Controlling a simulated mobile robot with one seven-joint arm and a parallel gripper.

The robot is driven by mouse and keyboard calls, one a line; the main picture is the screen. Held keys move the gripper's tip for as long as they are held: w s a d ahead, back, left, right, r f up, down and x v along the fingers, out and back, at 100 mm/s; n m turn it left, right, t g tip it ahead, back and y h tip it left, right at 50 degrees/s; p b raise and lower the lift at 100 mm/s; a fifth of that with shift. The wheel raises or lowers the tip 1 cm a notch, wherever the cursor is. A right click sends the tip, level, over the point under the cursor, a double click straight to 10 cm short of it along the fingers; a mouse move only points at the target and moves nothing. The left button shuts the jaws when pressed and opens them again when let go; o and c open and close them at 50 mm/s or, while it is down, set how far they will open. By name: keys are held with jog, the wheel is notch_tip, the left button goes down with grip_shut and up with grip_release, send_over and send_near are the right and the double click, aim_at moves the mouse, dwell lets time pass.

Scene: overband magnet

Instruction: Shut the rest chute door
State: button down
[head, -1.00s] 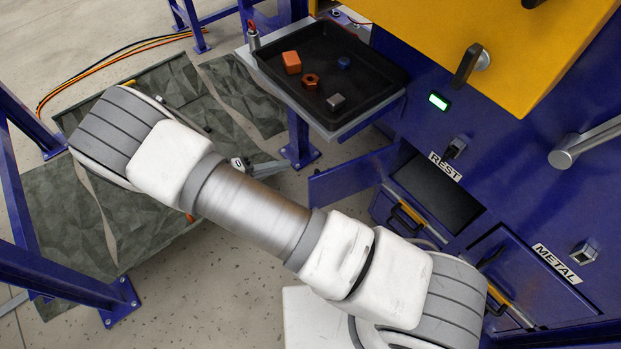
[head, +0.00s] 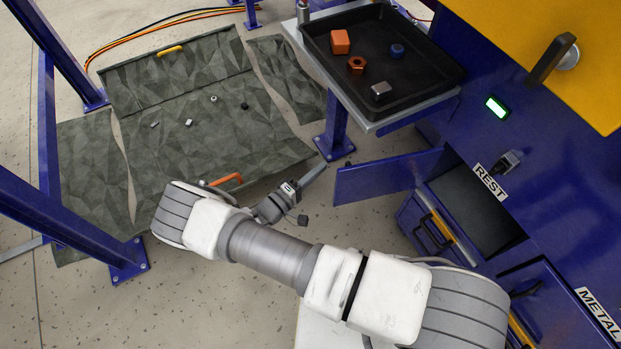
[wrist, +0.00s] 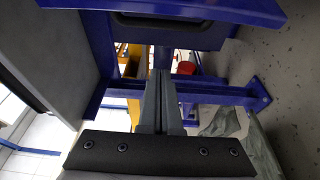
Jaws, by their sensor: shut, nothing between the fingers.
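The rest chute door (head: 388,178) is a flat blue panel in the head view. It stands swung open, sticking out left from the dark opening beside the REST label (head: 490,182). My gripper (head: 321,168) is left of the door's free edge, its fingers pointing up and right. A small gap shows between fingertips and door in the picture; the depth between them is hard to tell. The fingers also show in the wrist view (wrist: 160,78), shut together and empty. A blue panel (wrist: 205,10) crosses the top of that view; I cannot tell whether it is the door.
A black tray (head: 430,98) with several small parts stands on a shelf above and behind the door. A bin with a black handle (head: 433,232) sits below the REST opening. A blue post (head: 337,125) stands behind my gripper.

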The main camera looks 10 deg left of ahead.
jog(key=shift+d+b, duration=0.65)
jog(key=shift+d, duration=1.75)
jog(key=shift+s, duration=0.2)
